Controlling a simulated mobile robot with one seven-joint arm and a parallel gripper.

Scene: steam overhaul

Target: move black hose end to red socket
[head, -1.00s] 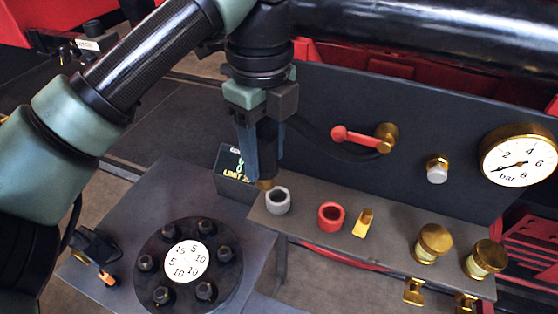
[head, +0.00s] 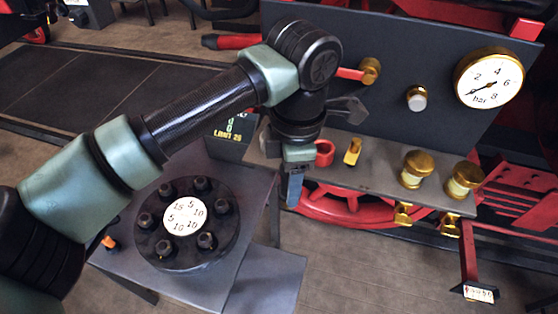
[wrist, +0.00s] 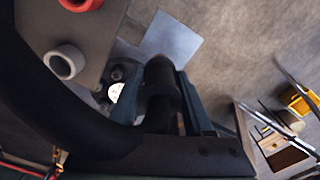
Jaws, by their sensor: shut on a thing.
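My gripper (head: 291,190) is shut on the black hose end (wrist: 160,85), seen between the fingers in the wrist view; in the head view the arm hides most of it. The thick black hose (wrist: 60,115) curves across the left of the wrist view. The red socket (head: 324,152) is an upright open ring on the grey shelf, just right of my gripper in the head view; it also shows at the top of the wrist view (wrist: 82,4). The grey socket (wrist: 65,62) looks empty and apart from the hose end; my arm hides it in the head view.
On the shelf (head: 380,175) stand a yellow brass piece (head: 352,151) and two brass knobs (head: 417,168). A dark upright panel behind carries a red-handled valve (head: 369,71) and a gauge (head: 489,78). A bolted black flange (head: 187,220) is at lower left. Open floor lies in front.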

